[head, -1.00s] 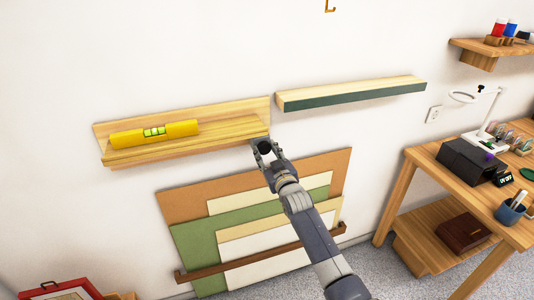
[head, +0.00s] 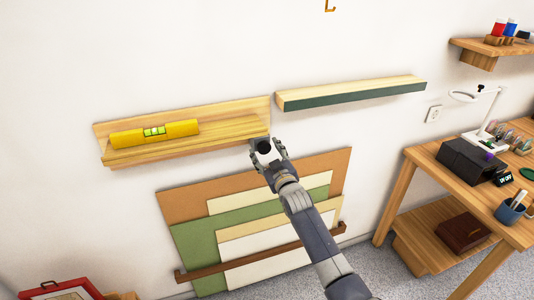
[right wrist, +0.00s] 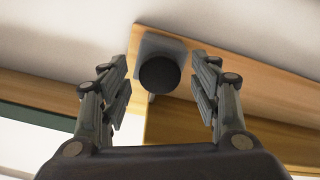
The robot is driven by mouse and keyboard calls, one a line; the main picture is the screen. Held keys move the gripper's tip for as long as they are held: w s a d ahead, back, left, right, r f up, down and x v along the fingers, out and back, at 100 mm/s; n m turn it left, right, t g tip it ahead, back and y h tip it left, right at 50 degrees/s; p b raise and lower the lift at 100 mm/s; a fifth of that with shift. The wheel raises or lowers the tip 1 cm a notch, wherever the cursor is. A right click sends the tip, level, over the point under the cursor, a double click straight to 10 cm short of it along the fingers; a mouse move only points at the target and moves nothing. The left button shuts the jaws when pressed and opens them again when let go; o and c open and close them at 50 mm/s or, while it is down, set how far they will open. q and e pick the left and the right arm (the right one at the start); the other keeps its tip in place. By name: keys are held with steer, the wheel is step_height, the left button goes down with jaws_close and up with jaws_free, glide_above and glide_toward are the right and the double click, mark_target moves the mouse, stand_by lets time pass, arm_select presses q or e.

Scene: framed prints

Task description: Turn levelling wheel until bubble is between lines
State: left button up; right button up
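The yellow spirit level (head: 183,130) lies on the wooden ledge (head: 225,140) on the wall at left in the head view. Its green vial (head: 154,131) faces me; it is too small to tell where the bubble sits against the lines. The dark round levelling wheel (right wrist: 160,74) is on a grey plate under the ledge's right end. My right gripper (head: 266,147) is just below that end. In the right wrist view its fingers (right wrist: 163,88) are spread wide, with the wheel between them in the picture and a gap on both sides. My left gripper is not in view.
A second ledge with a green front (head: 350,93) is to the right of my right gripper. Coloured boards (head: 190,205) lean against the wall below, behind a brown rail (head: 265,257). A wooden workbench (head: 440,160) with a lamp and tools stands at the right.

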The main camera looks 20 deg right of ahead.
steer(key=s, duration=1.2)
steer(key=shift+d, duration=0.2)
stand_by(0.8)
steer(key=s+f+g, duration=0.3)
steer(key=s+f, duration=0.2)
steer(key=f, duration=0.7)
steer(key=s+f+m+g, duration=0.15)
steer(key=s+f, duration=0.45)
steer(key=f, duration=0.7)
steer(key=s+f+n+g, duration=0.1)
steer(key=s+f+g, duration=0.35)
steer(key=f, duration=0.75)
steer(key=s+f+g, duration=0.2)
steer(key=s+f, duration=0.6)
steer(key=s, duration=0.3)
steer(key=s+f+g, duration=0.2)
steer(key=s+f, duration=0.5)
steer(key=s, duration=0.3)
steer(key=s+f+g, duration=0.2)
steer(key=s+f, duration=0.1)
steer(key=s, duration=0.7)
steer(key=s+f+m+g, duration=0.1)
steer(key=s+f+g, duration=0.1)
steer(key=s, duration=0.8)
steer(key=shift+s+d+f+h, duration=0.2)
steer(key=shift+f+h, duration=0.1)
steer(key=shift+f, duration=0.3)
